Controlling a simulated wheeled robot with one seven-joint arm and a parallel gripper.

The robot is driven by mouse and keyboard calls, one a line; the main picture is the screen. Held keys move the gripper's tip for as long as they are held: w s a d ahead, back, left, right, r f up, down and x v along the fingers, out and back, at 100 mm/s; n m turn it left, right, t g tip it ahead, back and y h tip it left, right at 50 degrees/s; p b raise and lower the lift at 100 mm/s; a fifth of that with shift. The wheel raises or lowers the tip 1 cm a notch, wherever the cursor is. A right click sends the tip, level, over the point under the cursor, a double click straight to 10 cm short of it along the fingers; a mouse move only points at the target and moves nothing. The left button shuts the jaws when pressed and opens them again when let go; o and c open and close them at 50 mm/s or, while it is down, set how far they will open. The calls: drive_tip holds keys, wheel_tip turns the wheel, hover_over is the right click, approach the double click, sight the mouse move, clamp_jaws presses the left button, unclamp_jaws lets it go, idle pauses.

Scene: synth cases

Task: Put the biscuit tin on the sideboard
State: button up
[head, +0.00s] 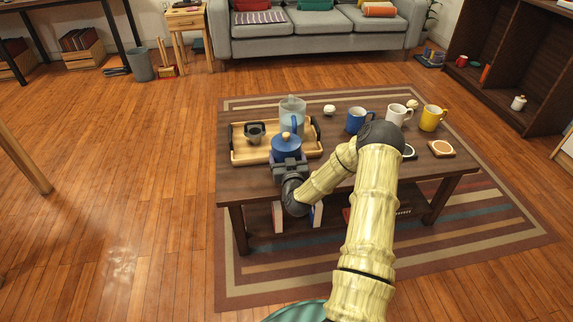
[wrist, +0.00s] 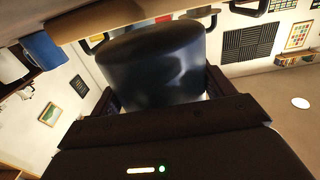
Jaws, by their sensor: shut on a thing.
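The biscuit tin (head: 286,146) is a round blue tin with a small knob on its lid. It is at the front edge of the tray on the low coffee table. My gripper (head: 289,161) is shut on it from the near side. In the wrist view the dark blue tin (wrist: 152,68) fills the space between the fingers. I cannot tell whether its base touches the tray or table. I cannot make out a sideboard for certain; a dark wooden shelf unit (head: 484,45) stands at the right.
The wooden tray (head: 243,156) holds a dark cup (head: 255,133) and a clear jug (head: 292,109). A blue mug (head: 358,121), a white mug (head: 397,115) and a yellow mug (head: 431,118) stand on the coffee table (head: 232,185). A grey sofa (head: 310,40) is behind. Floor at left is open.

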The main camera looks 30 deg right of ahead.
drive_tip(key=shift+f+b, duration=0.75)
drive_tip(key=shift+f, duration=1)
drive_tip(key=shift+f, duration=0.2)
drive_tip(key=o, duration=1.2)
drive_tip(key=shift+c, duration=0.2)
drive_tip(key=shift+r, duration=0.15)
drive_tip(key=p+v, duration=0.3)
drive_tip(key=v, duration=0.9)
